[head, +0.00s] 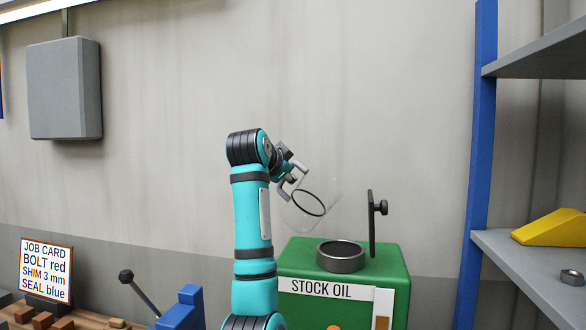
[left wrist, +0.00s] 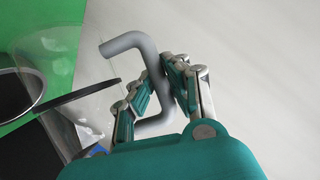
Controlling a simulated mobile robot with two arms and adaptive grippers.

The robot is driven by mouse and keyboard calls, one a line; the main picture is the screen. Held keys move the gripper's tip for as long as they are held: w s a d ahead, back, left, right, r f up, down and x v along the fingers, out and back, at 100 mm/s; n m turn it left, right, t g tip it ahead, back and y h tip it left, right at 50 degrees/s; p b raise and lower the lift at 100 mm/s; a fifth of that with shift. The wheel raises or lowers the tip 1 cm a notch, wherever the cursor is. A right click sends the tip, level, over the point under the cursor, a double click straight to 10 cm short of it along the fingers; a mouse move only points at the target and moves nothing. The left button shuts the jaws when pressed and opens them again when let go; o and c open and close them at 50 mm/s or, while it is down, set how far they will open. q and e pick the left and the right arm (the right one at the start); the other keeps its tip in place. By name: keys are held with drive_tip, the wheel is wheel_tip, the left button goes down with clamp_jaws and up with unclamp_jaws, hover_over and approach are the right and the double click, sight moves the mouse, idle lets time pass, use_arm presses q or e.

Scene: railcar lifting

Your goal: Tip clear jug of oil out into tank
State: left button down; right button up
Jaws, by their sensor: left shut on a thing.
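The clear jug (head: 323,190) is tilted in the air above and a little left of the tank's opening, with a dark ring showing on it. My left gripper (head: 290,179) is shut on the jug's grey handle. In the left wrist view my left gripper (left wrist: 157,92) has its fingers on both sides of the handle (left wrist: 126,43), with part of the clear jug (left wrist: 50,50) at left. The green STOCK OIL tank (head: 295,258) has a round dark collar (head: 341,263) on top. I cannot tell whether oil is flowing. My right gripper is out of view.
A black upright plate with a knob (head: 371,225) stands at the right of the collar. A blue shelf post (head: 473,170) and grey shelves with a yellow wedge (head: 553,228) are at right. A job card (head: 46,271) stands on a bench at lower left.

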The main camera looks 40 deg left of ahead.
use_arm(q)
drive_tip(key=shift+a+f+n+h, duration=0.25)
drive_tip(key=shift+f+n+h, duration=0.05)
drive_tip(key=shift+n, duration=0.1)
wheel_tip(320, 180, down, 3)
drive_tip(key=shift+r+n+h+b, duration=0.1)
drive_tip(key=shift+n+h+b, duration=0.3)
drive_tip(key=shift+n+h, duration=0.5)
drive_tip(key=shift+d+f+n+h+b, duration=0.25)
drive_tip(key=shift+f+n+b, duration=0.2)
drive_tip(key=shift+f, duration=0.35)
drive_tip(key=shift+d+f+n+h+b, duration=0.1)
drive_tip(key=shift+f+n+h+b, duration=0.2)
drive_tip(key=shift+f+n, duration=0.35)
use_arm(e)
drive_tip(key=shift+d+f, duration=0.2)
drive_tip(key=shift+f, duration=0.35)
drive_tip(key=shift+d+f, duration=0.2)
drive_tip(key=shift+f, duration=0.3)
use_arm(q)
drive_tip(key=shift+f, duration=0.1)
drive_tip(key=shift+f, duration=0.1)
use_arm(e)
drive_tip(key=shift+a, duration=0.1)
